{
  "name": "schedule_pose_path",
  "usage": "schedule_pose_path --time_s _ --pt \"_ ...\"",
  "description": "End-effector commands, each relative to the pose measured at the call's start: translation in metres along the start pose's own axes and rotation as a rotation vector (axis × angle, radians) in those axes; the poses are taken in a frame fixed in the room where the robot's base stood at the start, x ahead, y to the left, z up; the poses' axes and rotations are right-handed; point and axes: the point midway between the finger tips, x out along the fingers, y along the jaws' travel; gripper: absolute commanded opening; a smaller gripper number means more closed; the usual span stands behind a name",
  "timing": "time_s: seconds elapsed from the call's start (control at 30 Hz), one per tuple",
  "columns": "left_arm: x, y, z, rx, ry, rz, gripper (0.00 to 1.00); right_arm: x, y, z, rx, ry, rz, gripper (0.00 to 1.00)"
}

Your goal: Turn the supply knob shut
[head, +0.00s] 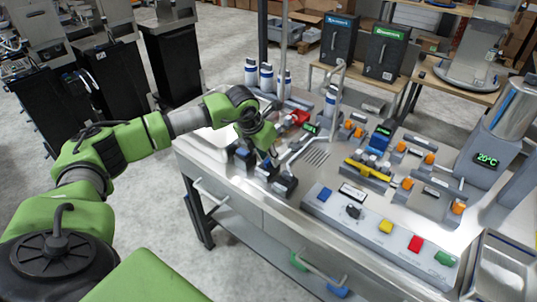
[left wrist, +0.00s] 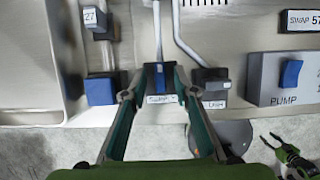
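My left gripper (head: 268,156) reaches down over this row. In the left wrist view its fingers are open, one on each side of the middle block; I cannot tell whether they touch it.
A block with a blue knob (left wrist: 100,90) stands left of the middle one, a black block (left wrist: 210,82) right of it. The pump switch (left wrist: 291,72) is farther right. Thin pipes rise behind them. A button panel (head: 385,226) fills the counter's front right.

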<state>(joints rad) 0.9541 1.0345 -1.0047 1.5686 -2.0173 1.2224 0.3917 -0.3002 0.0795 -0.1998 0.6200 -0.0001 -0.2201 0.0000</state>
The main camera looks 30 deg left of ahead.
Motion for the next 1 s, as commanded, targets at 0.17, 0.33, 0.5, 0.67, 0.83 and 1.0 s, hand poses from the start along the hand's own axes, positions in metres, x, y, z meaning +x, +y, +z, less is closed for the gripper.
schedule_pose_path --time_s 0.17,0.33,0.5,0.67,0.83,1.0 --pt "0.005 -0.001 0.0 0.001 0.001 0.0 0.27 -0.001 0.001 0.0 -0.001 0.0 0.001 0.4" --pt "0.005 0.0 -0.001 0.001 0.001 0.0 0.27 -0.001 0.001 0.0 -0.001 0.0 0.001 0.4" --pt "0.005 0.0 0.0 0.001 0.001 0.0 0.0 -0.001 0.001 0.0 -0.001 0.0 0.001 0.4" --pt "0.005 0.0 0.0 0.002 0.0 -0.001 0.0 -0.001 0.001 0.0 -0.001 0.0 0.001 0.4" --pt "0.006 0.0 -0.001 0.022 0.0 -0.008 0.0 0.003 0.001 0.001 -0.001 0.0 0.001 0.4" --pt "0.007 0.002 -0.001 0.087 -0.001 -0.035 0.0 0.011 0.001 0.001 -0.001 0.0 0.001 0.4"
